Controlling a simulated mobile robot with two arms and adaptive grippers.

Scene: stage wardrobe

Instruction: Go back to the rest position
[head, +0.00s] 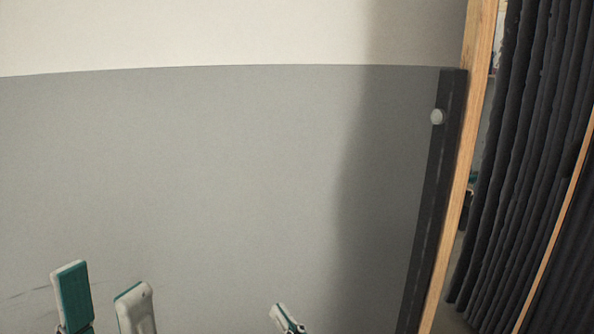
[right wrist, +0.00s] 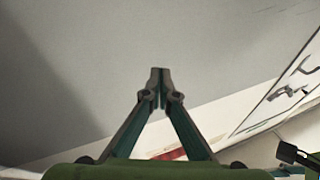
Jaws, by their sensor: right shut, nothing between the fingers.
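My left gripper (head: 102,277) shows at the bottom left of the head view. Its two pale fingers with teal pads stand upright and apart, with nothing seen between them. My right gripper (head: 282,312) shows at the bottom middle of the head view, only its tip in sight. In the right wrist view my right gripper (right wrist: 160,76) has its fingertips together and holds nothing. Both grippers are in front of a grey wall panel.
The grey wall (head: 230,170) fills most of the head view. A framed picture or board (right wrist: 290,90) shows in the right wrist view.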

